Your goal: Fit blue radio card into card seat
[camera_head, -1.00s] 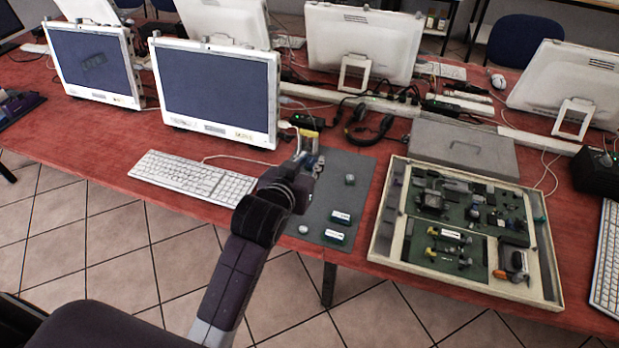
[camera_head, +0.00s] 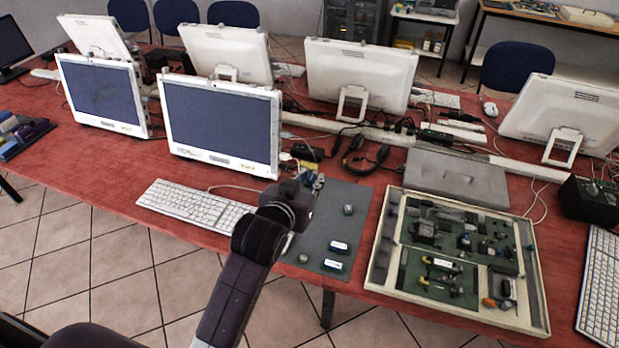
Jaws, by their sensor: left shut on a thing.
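My left gripper (camera_head: 315,182) is over the far left part of the grey mat (camera_head: 322,224). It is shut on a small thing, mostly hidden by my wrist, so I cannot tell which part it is. Two small flat cards with white labels lie near the mat's front edge: one with a bluish edge (camera_head: 339,247) and a greenish one (camera_head: 332,265) in front of it. The card seat is not clear to me among the parts on the green board (camera_head: 412,262) in the cream tray (camera_head: 537,290). My right gripper is out of view.
A small round part (camera_head: 348,209) lies on the mat. A white keyboard (camera_head: 196,205) is left of the mat, with monitors (camera_head: 222,118) behind. A grey closed case (camera_head: 455,177) lies behind the tray. Cables and headphones clutter the area behind the mat.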

